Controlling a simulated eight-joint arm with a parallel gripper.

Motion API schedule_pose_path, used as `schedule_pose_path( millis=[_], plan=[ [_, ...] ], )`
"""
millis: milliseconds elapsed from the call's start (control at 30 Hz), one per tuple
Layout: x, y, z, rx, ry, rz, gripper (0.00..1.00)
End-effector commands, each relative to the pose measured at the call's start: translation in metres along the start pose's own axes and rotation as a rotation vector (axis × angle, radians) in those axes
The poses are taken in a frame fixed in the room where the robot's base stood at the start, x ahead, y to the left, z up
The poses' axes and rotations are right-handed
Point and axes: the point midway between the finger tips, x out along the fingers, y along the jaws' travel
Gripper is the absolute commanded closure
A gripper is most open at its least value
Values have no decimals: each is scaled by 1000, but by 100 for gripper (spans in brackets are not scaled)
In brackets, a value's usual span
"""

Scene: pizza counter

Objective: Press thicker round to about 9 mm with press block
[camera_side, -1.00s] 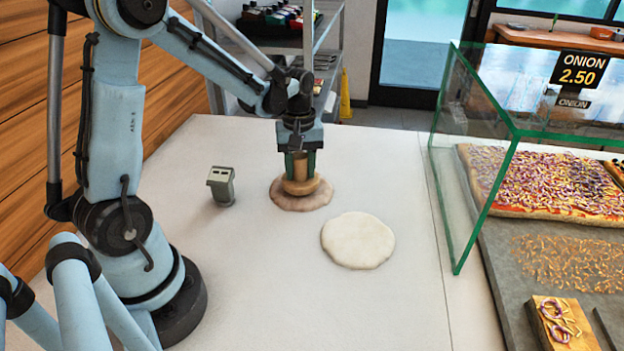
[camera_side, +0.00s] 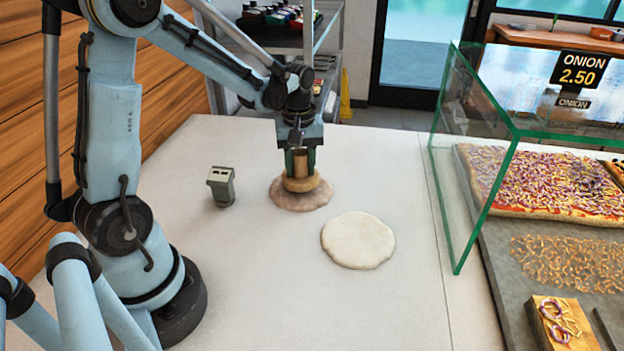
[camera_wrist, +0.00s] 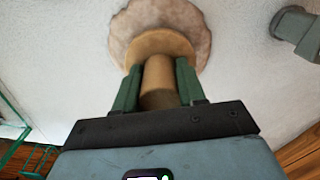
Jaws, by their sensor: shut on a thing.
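My gripper (camera_side: 301,160) is shut on the handle of the wooden press block (camera_side: 301,183). The block is upright, its round base over the browner, pinkish dough round (camera_side: 290,200). The base appears to rest on that round; I cannot tell how hard it presses. In the wrist view the green fingers (camera_wrist: 158,88) flank the tan handle, and the block base (camera_wrist: 165,45) covers the near middle of the round (camera_wrist: 135,20). A paler, cream dough round (camera_side: 358,240) lies flat to the front right, apart from the block.
A small grey-green device (camera_side: 221,186) stands on the white counter (camera_side: 250,290) left of the rounds; it also shows in the wrist view (camera_wrist: 296,28). A glass case (camera_side: 475,190) with onion pizza (camera_side: 540,185) bounds the right side. The front counter is clear.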

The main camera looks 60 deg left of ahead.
Motion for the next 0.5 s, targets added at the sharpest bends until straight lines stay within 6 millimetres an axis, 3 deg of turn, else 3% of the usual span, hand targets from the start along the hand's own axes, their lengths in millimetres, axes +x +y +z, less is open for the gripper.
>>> schedule_pose_path(
  millis=[500],
  plan=[
    [-48,0,0,0,0,0,97]
  ],
)
